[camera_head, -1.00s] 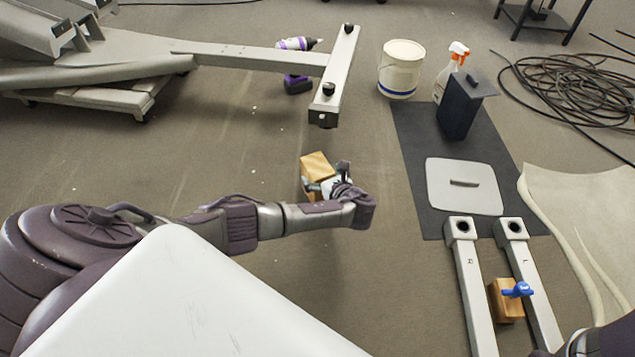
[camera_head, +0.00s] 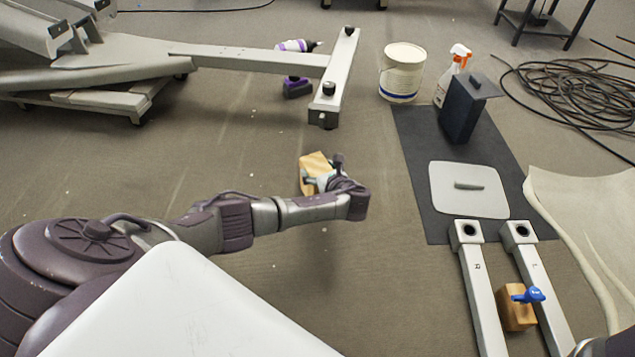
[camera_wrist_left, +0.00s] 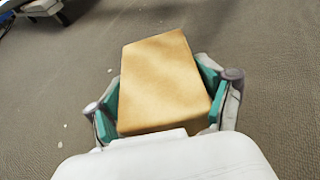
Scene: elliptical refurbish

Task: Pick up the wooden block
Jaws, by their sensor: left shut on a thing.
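The wooden block (camera_head: 313,166) is a tan box held at the end of my left arm, near the middle of the head view. My left gripper (camera_head: 322,180) is shut on it. In the left wrist view the block (camera_wrist_left: 162,82) sits between the teal pads of the left gripper (camera_wrist_left: 163,100), one pad against each side. I cannot tell from these views how far it is above the floor. Another wooden block (camera_head: 516,306) with a blue knob (camera_head: 530,295) lies between two metal tubes at the lower right. My right gripper is not in view.
A grey machine frame (camera_head: 338,75) stands beyond the block. A dark mat (camera_head: 420,150) at right bears a grey plate (camera_head: 468,190), a dark box (camera_head: 462,112) and a spray bottle (camera_head: 455,65). A white bucket (camera_head: 402,72) and coiled cable (camera_head: 570,90) stand farther back.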

